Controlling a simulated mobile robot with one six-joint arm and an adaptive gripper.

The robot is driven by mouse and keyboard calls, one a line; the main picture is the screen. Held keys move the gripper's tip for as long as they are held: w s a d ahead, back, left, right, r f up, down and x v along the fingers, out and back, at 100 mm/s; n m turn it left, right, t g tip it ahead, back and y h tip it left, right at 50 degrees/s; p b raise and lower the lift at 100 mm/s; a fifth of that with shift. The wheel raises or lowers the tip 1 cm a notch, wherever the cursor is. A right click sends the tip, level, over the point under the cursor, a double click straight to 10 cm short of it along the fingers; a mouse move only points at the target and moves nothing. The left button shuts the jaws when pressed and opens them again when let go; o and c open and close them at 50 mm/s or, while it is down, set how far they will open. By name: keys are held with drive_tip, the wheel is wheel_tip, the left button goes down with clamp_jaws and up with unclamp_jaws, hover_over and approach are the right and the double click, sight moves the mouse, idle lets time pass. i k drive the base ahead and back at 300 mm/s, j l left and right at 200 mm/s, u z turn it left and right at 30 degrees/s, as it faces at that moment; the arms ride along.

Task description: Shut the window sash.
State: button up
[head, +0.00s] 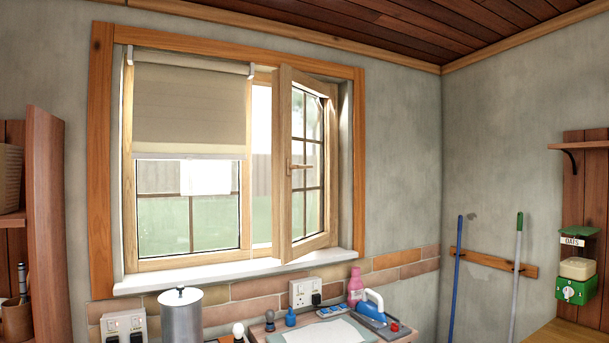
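The window sash (284,165) is the right-hand wooden casement in the head view. It stands open, swung into the room, with a gap to the left pane through which the outdoors shows. The window frame (101,160) is orange-brown wood around the opening. The fixed left pane (190,215) has a beige blind (190,105) drawn partway down. My gripper is not in view.
Below the white sill (240,272) are a metal canister (181,316), a pink bottle (355,286), a blue-handled iron (373,305) and a wall socket (305,292). A wooden shelf unit (45,230) stands left. Two poles (517,270) lean at the right wall.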

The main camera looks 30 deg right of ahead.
sight(287, 79)
drive_tip(key=i+l, duration=0.75)
